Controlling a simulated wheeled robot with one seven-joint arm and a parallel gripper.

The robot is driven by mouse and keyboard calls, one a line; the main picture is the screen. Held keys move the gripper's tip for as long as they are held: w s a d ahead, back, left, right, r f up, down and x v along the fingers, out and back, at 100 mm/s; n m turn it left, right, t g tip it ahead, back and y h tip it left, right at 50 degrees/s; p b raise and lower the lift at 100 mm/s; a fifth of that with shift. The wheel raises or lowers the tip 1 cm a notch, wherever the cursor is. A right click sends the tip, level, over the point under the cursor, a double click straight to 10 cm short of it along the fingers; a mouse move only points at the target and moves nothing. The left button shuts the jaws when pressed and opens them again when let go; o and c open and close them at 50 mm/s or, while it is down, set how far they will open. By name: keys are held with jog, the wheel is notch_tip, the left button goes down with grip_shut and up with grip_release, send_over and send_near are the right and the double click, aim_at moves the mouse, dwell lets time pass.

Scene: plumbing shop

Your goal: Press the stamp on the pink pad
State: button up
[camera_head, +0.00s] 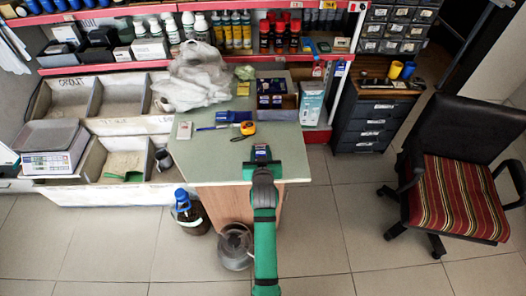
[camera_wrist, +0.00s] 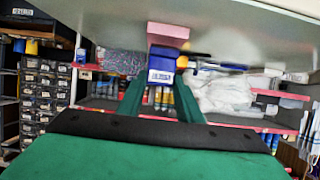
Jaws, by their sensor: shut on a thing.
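My gripper (camera_head: 262,162) is over the front edge of the green counter (camera_head: 215,165). Its two green fingers (camera_wrist: 162,98) are shut on a blue stamp (camera_wrist: 161,66) with a white label. In the wrist view, where the counter appears at the top, the pink pad (camera_wrist: 168,32) shows against the counter just beyond the stamp. The two look very close or touching; I cannot tell which. The pink pad does not show in the head view, where my gripper may hide it.
A striped chair (camera_head: 458,195) stands right. A bottle (camera_head: 186,205) and a metal pot (camera_head: 233,247) are on the floor.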

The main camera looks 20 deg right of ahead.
jog(key=shift+f, duration=0.35)
dwell(0.5)
jog(key=shift+w+f, duration=0.15)
jog(key=shift+f, duration=0.05)
jog(key=shift+d, duration=0.15)
jog(key=shift+s+d+f, duration=0.1)
jog(key=shift+s+d, duration=0.1)
jog(key=shift+d, duration=0.05)
jog(key=shift+w+a, duration=0.1)
jog(key=shift+a, duration=0.6)
jog(key=shift+f, duration=0.1)
jog(key=shift+d+f, duration=0.1)
jog(key=shift+d, duration=0.25)
